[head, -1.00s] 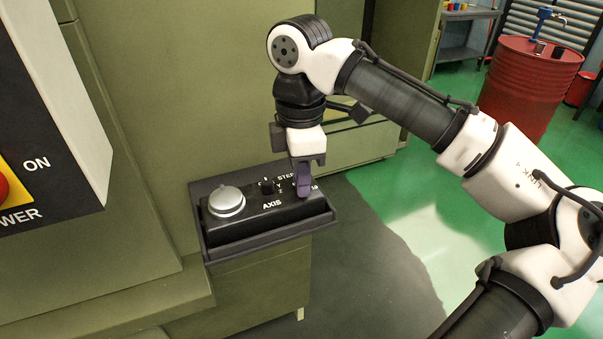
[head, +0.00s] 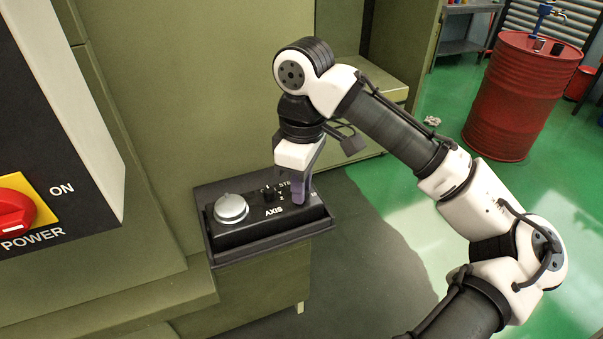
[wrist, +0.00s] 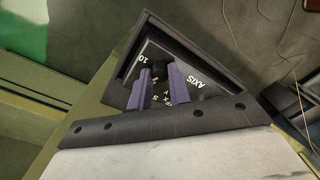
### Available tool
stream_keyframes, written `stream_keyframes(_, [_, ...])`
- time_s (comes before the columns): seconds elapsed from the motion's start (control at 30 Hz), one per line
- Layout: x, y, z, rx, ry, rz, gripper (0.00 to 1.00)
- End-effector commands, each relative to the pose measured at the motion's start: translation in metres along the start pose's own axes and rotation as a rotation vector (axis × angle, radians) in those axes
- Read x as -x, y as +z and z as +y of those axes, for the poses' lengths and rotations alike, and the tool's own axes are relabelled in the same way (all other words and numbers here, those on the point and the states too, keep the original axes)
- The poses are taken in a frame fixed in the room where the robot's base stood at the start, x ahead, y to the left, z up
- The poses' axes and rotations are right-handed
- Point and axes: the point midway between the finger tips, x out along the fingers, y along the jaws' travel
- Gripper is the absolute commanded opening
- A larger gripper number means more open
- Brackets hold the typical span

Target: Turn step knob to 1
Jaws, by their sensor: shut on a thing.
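The black control box (head: 270,233) sits on a small ledge of the green machine. My gripper (head: 298,201) points down at its right end, over the STEP labels, and hides the step knob in the head view. In the wrist view my two purple fingers (wrist: 158,76) stand on either side of the dark step knob (wrist: 157,70) and are shut on it. A "10" mark shows beside the knob. Which mark the knob points to cannot be told. The small black AXIS knob (head: 267,194) stands left of my gripper, apart from it.
A silver dial (head: 231,209) is at the box's left end. A red power switch (head: 14,211) on a yellow plate is at the far left. The green machine wall rises close behind the box. A red barrel (head: 522,105) stands far right; open floor lies between.

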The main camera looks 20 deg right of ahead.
Motion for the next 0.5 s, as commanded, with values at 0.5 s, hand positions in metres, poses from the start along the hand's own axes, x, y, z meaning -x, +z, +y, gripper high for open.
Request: stream_keyframes(0.5, [0.0000, 0.0010, -0.0002, -0.212, -0.001, 0.006, 0.00])
